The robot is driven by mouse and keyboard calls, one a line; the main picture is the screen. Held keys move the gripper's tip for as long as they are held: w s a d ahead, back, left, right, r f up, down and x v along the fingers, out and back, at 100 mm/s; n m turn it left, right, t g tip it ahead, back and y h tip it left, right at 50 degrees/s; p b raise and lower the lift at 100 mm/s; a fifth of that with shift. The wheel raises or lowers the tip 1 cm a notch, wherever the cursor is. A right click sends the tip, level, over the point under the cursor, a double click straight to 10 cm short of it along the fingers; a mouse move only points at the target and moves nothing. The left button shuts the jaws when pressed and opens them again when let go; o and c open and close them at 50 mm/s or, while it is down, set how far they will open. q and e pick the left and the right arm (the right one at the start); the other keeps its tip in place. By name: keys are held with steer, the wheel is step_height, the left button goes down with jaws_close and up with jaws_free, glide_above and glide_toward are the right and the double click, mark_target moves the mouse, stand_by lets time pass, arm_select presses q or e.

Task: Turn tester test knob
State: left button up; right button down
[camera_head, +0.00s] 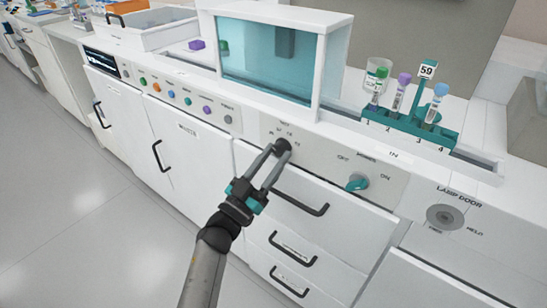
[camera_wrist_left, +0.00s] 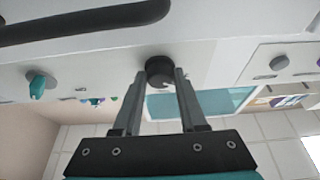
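The black test knob (camera_head: 283,145) is on the front panel under the teal-windowed tester (camera_head: 268,58). The knob also shows in the left wrist view (camera_wrist_left: 159,70). My left gripper (camera_head: 277,150) reaches up to it from below left. Its two fingers are apart, with their tips at opposite sides of the knob. I cannot tell whether both tips touch it. The panel markings around the knob are small and partly hidden by the fingers. My right gripper is not in view.
A teal power knob (camera_head: 357,183) with OFF and ON marks is to the right. A grey lamp door knob (camera_head: 445,217) is further right. A teal rack (camera_head: 412,127) with tubes stands on the counter. A drawer handle (camera_head: 302,203) juts out below. Open floor lies left.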

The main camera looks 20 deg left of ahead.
arm_select(q)
jaws_close()
